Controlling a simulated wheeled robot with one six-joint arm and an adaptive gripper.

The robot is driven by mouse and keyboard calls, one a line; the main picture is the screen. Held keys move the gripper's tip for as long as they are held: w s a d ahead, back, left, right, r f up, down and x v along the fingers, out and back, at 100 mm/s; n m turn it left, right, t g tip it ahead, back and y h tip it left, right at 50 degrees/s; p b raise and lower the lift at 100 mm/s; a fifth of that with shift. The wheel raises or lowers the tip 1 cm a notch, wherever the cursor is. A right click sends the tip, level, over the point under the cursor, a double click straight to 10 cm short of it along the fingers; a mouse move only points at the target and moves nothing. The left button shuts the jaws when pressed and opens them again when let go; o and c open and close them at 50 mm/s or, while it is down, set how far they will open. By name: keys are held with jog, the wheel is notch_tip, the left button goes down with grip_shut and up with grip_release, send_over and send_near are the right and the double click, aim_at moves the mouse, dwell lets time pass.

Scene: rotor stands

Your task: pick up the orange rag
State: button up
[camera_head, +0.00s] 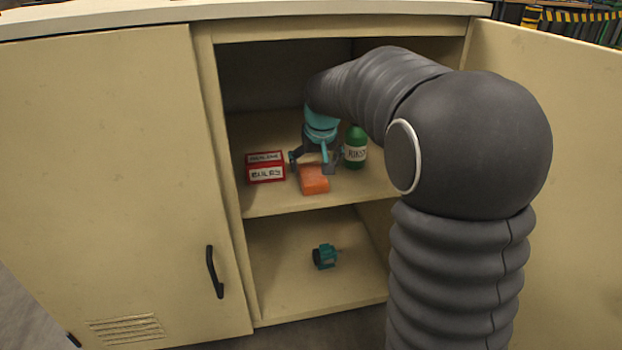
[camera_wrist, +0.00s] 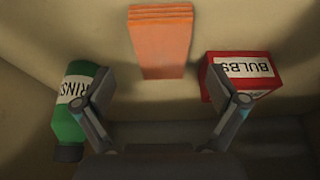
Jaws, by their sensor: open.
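The orange rag (camera_head: 313,180) lies folded on the upper shelf of the cabinet, near the shelf's front edge. In the wrist view the rag (camera_wrist: 161,42) is at the top middle, beyond my fingertips and between their lines.
A red bulbs box (camera_head: 265,168) stands left of the rag and a green bottle (camera_head: 354,148) right of it. The upper shelf (camera_head: 280,203) is bare in front. A small teal device (camera_head: 324,256) sits on the lower shelf. The left door (camera_head: 120,180) is shut; the right door (camera_head: 560,200) is open.

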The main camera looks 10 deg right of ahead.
aim_at(312, 173)
jog(key=b+x, duration=0.1)
jog(key=x, duration=0.3)
jog(key=shift+w+a+f, duration=0.15)
jog(key=shift+w+f, duration=0.15)
jog(key=shift+w, duration=0.05)
jog(key=c, duration=1.2)
